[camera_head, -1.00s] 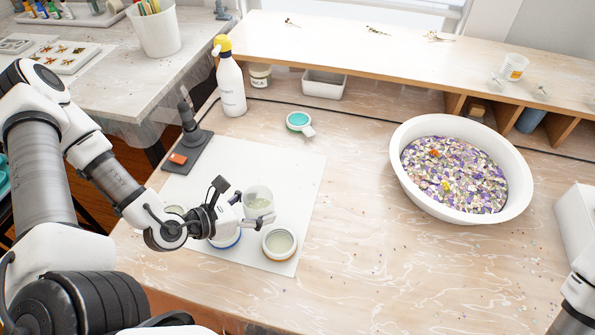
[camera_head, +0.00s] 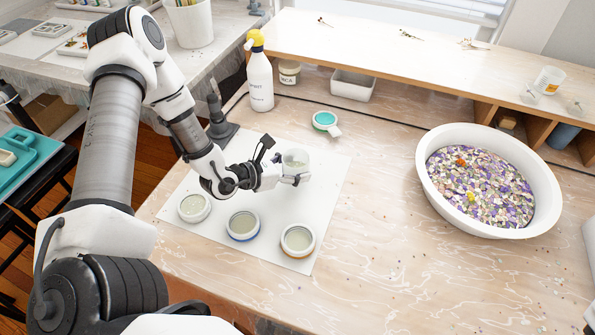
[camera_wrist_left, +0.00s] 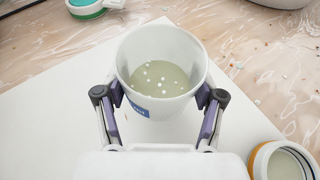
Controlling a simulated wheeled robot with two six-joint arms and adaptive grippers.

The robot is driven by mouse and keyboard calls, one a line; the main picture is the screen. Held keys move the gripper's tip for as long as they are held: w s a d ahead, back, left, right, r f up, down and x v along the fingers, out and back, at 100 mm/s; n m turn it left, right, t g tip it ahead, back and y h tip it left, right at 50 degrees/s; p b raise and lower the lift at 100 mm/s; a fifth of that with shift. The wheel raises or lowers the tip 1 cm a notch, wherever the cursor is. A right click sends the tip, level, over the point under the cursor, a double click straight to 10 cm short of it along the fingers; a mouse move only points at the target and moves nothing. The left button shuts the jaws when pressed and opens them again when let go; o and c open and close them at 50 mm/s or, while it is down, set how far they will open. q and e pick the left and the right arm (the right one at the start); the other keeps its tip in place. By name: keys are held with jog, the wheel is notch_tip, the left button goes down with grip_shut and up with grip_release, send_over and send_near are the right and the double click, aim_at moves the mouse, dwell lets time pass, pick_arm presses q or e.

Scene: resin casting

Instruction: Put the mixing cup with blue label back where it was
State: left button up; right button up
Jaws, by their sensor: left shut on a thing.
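My left gripper (camera_head: 289,176) is shut on a clear mixing cup (camera_head: 297,158) above the back part of the white mat (camera_head: 330,180). In the left wrist view the cup (camera_wrist_left: 163,75) sits between the two fingers, roughly upright. It holds a little pale, cloudy liquid with white bubbles or specks, and part of a blue label (camera_wrist_left: 140,108) shows on its near side. Whether its base touches the mat is hidden. My right gripper is out of view.
Three filled round moulds stand along the mat's front: one pale (camera_head: 194,208), one blue-rimmed (camera_head: 243,226), one orange-rimmed (camera_head: 298,240). A spray bottle (camera_head: 260,82), teal-topped scale-like item (camera_head: 325,121) and white basin of petals (camera_head: 430,195) stand around. Bare table lies between mat and basin.

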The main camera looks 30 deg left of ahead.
aim_at(297, 172)
pick_arm(q)
jog(key=shift+w+a+f, duration=0.1)
jog(key=shift+w+a, duration=0.05)
jog(key=shift+w, duration=0.4)
jog(key=shift+w+a+f, duration=0.1)
jog(key=shift+w+a, duration=0.05)
jog(key=shift+w, duration=0.4)
notch_tip(297, 172, down, 4)
jog(key=shift+r, duration=0.25)
jog(key=shift+s, duration=0.1)
jog(key=shift+f, duration=0.15)
jog(key=o, duration=1.2)
